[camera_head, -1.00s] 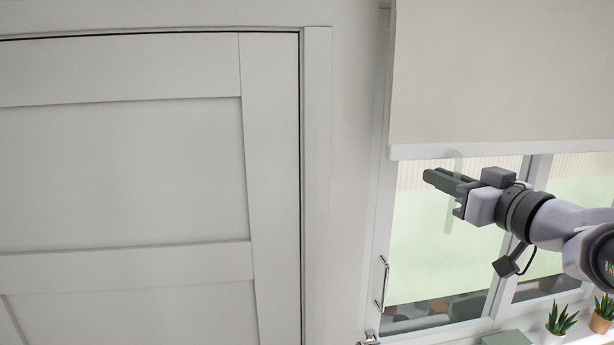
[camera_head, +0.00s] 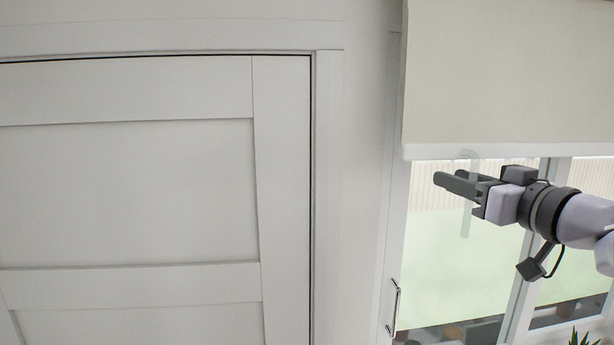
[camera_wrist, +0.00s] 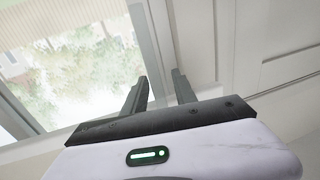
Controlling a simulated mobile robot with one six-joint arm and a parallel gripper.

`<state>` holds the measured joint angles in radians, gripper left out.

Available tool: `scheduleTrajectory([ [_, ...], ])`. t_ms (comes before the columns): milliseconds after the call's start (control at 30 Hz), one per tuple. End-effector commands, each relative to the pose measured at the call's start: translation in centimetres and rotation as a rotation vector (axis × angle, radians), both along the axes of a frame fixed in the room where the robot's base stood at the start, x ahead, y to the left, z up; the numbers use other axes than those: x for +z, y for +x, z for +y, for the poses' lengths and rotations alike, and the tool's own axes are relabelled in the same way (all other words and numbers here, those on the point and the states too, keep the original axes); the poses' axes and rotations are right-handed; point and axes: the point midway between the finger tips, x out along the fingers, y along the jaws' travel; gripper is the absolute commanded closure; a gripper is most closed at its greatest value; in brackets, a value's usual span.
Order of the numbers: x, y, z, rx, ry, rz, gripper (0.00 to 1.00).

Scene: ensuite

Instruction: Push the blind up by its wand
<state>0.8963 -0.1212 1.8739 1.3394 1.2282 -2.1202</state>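The beige blind (camera_head: 510,70) hangs over the upper window at the right, with a white bottom bar (camera_head: 560,150). Its pale, see-through wand (camera_head: 466,220) hangs from that bar. My gripper (camera_head: 448,177) points left across the wand, just below the bar. In the wrist view the wand (camera_wrist: 148,40) runs down between the two dark fingers of my gripper (camera_wrist: 160,76). The fingers stand apart with a gap showing. I cannot tell whether either finger touches the wand.
The window (camera_head: 435,260) has a silver handle (camera_head: 394,307) at its lower left. A large white panelled door (camera_head: 130,190) fills the left side. A green plant (camera_head: 583,340) shows at the bottom right edge. Wall surrounds the window on the left.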

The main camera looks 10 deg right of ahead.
Motion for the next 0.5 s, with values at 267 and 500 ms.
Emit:
scheduleTrajectory([
  [267,-0.5,-6.3,-1.1,-0.009,-0.002,-0.001,0.67],
  [500,-0.5,-13.5,-2.1,-0.010,-0.003,0.001,0.67],
])
